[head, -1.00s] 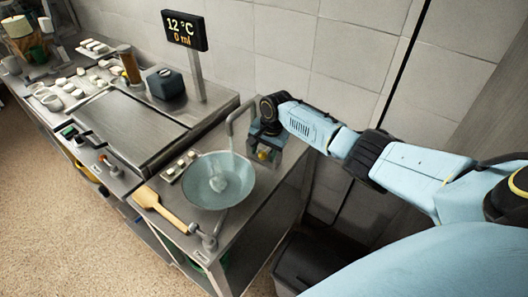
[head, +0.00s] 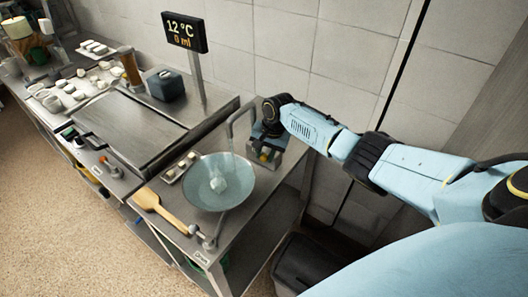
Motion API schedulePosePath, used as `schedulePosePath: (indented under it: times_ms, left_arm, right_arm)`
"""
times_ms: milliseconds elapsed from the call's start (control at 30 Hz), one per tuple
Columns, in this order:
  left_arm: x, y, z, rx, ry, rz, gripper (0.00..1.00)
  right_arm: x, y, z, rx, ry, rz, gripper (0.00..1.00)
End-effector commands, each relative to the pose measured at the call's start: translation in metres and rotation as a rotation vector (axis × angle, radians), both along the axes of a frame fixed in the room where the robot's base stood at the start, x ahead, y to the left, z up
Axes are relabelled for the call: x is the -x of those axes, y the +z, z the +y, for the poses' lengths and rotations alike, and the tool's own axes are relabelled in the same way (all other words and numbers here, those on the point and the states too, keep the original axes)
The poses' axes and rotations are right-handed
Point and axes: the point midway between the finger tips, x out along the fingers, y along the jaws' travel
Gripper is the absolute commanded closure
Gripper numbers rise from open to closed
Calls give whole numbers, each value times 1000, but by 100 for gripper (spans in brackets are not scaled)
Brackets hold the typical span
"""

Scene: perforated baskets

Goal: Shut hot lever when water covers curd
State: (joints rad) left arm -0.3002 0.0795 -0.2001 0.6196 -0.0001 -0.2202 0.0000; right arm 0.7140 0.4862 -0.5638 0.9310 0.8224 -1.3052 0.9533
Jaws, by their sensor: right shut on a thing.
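A wide pale-blue bowl (head: 191,190) stands on the steel counter. A whitish lump of curd (head: 219,184) lies in its middle. I cannot tell how much water is around the curd. A bent metal spout (head: 240,117) rises behind the bowl. My right gripper (head: 264,154) is beside the spout, behind and right of the bowl. It is shut on a small part with a yellow patch, apparently the tap lever, mostly hidden by the fingers. A display (head: 184,32) on a post reads 12 °C and 0 ml. My left gripper is out of view.
A wooden paddle (head: 158,209) lies left of the bowl, near a metal fitting (head: 207,241) at the counter's front edge. A steel-topped unit (head: 135,125) and a dark box (head: 166,85) are further left. A dark bin (head: 312,268) stands below on the right.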

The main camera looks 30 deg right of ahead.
Motion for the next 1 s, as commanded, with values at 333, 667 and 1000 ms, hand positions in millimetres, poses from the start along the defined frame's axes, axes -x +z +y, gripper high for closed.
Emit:
schedulePosePath:
  times_ms: [333, 667, 1000]
  left_arm:
    - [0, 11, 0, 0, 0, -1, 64]
    - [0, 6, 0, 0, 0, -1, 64]
    - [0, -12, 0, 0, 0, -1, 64]
  right_arm:
    - [12, 1, -10, -2, 291, 2, 96]
    - [21, -1, -25, -1, 605, 1, 96]
    - [24, -2, -41, -1, 929, 1, 96]
